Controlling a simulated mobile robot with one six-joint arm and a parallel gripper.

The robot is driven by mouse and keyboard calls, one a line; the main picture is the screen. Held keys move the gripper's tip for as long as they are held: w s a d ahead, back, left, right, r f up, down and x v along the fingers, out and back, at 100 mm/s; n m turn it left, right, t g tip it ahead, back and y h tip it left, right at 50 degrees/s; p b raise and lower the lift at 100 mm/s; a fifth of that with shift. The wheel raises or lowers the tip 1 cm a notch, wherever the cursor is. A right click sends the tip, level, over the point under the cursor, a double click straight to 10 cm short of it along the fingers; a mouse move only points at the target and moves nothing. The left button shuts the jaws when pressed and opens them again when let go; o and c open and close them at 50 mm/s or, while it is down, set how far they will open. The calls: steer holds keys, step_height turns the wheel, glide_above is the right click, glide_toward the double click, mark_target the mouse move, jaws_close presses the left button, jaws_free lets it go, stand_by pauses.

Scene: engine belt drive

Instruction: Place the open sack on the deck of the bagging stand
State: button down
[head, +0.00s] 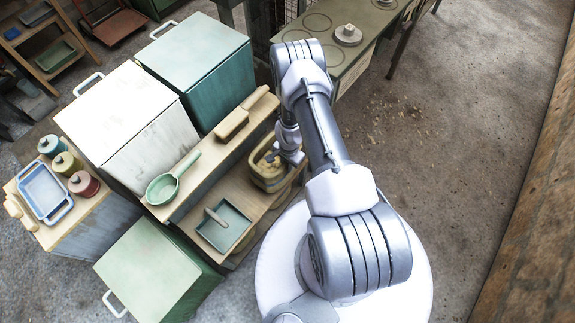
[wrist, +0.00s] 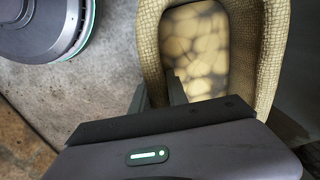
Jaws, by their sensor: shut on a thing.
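The open sack (head: 268,178) is a tan woven bag with a thick rim, upright, with rounded yellowish lumps inside. In the wrist view the sack (wrist: 147,40) fills the upper middle, its mouth facing the camera. My gripper (wrist: 160,92) is shut on the sack's near-left rim, one finger on each side of the wall. In the head view my gripper (head: 284,158) is at the sack's right side, partly hidden by my wrist. A wooden stand, seemingly the bagging stand, has a deck (head: 252,196) beneath or beside the sack. I cannot tell whether the sack's bottom touches it.
A green tray (head: 230,235) with a scoop lies on the stand's front part. White (head: 130,120) and teal (head: 200,65) bins stand behind. Open floor (head: 420,120) lies to the right.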

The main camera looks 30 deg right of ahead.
steer(key=c, duration=1.3)
jaws_free()
